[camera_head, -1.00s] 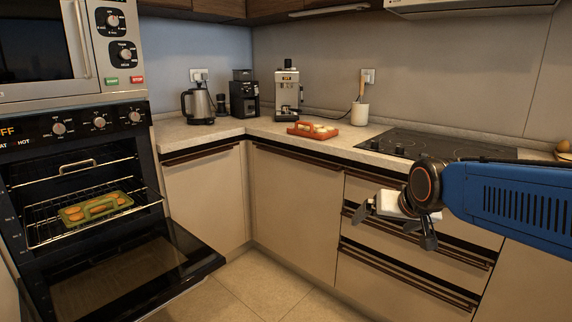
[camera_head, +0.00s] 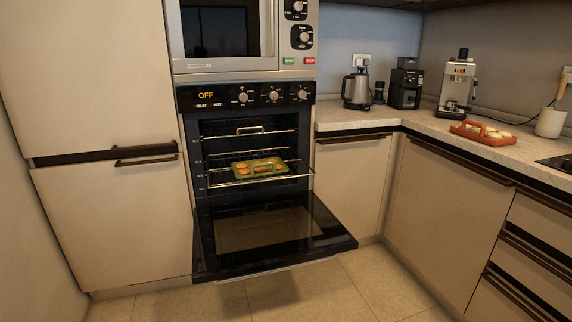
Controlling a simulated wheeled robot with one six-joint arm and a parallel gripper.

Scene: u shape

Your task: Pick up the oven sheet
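The oven door (camera_head: 300,252) is folded down flat in front. The oven display reads OFF. My gripper and arm are out of view in the present frame, so I cannot see the gripper relative to the sheet.
The lowered oven door juts out over the tiled floor (camera_head: 290,300). A red tray (camera_head: 482,136) with food, a kettle (camera_head: 356,90), a grinder (camera_head: 405,84) and a coffee machine (camera_head: 457,90) stand on the right counter. Tall cabinets (camera_head: 110,215) flank the oven's left.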

